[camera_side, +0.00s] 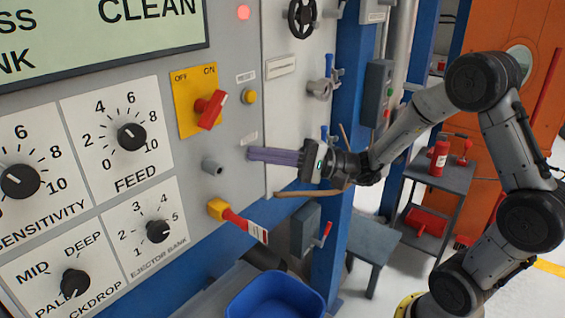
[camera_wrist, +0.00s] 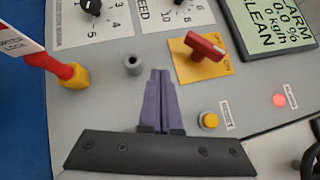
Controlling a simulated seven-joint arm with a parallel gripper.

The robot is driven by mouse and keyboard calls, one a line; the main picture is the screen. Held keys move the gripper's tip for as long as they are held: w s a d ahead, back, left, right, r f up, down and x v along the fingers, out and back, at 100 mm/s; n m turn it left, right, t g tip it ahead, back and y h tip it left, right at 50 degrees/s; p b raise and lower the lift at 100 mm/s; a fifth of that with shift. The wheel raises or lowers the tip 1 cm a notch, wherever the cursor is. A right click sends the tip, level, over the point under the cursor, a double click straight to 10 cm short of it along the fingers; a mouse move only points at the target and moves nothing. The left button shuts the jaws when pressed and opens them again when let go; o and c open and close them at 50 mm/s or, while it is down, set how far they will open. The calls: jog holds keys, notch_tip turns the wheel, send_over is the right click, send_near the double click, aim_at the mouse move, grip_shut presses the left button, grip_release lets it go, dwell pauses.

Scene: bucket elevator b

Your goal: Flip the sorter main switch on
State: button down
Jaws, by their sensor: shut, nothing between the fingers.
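The main switch is a red rotary handle (camera_side: 210,108) on a yellow plate (camera_side: 183,107) marked OFF at left and ON at right. The handle sits tilted, its upper end leaning toward the ON side in the side view. It also shows in the wrist view (camera_wrist: 205,47), to the right of my fingertips. My gripper (camera_side: 252,154) has purple fingers, shut and empty, and points at the grey panel below and right of the switch. In the wrist view its fingertips (camera_wrist: 160,73) appear apart from the handle. Whether they touch the panel cannot be told.
A yellow button (camera_side: 249,96) sits right of the switch, a grey socket (camera_side: 212,167) below it. A red lever on a yellow base (camera_side: 220,210) projects lower down. Dial knobs (camera_side: 132,136) fill the left. A blue bin (camera_side: 275,297) stands below.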

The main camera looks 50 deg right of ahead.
jog(key=s+d+f, duration=0.2)
jog(key=s, duration=0.1)
jog(key=shift+s+d+f, duration=0.2)
jog(key=shift+s+f, duration=0.05)
